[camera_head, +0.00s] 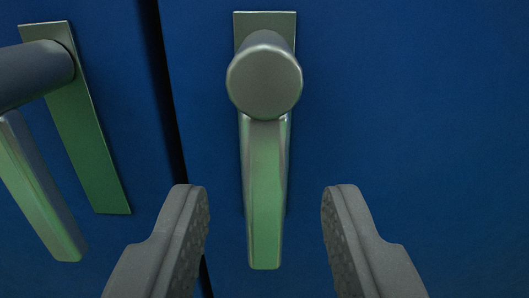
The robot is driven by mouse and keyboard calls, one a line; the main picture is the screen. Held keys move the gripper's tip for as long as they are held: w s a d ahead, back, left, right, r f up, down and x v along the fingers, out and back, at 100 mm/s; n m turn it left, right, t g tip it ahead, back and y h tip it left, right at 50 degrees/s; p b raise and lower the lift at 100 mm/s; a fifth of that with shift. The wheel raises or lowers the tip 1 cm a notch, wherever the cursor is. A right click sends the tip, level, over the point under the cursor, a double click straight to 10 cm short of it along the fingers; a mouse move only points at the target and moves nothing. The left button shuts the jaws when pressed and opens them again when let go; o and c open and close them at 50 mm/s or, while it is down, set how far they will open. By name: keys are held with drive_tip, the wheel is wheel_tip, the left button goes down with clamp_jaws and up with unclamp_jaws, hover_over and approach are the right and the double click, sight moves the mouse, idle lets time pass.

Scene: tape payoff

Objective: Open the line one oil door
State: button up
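A blue door panel (420,110) fills the middle and right of the view. On it is a metal lever handle (265,190) with a round hub, its lever hanging straight down over a narrow backplate (245,22). My gripper (264,205) is open, one finger on each side of the lever's lower part, with visible gaps on both sides. Neither finger appears to touch the lever. How far the fingertips are from the door in depth is hard to tell. No label naming the door shows.
A second blue panel (110,110) stands at the left, past a dark vertical gap (170,120). It carries a similar handle (38,190), also pointing down, close to my left finger. The panel to the right of the middle handle is bare.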

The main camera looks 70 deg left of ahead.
drive_tip(key=shift+w+a, duration=0.2)
drive_tip(key=shift+a, duration=0.3)
clamp_jaws()
drive_tip(key=shift+w, duration=0.1)
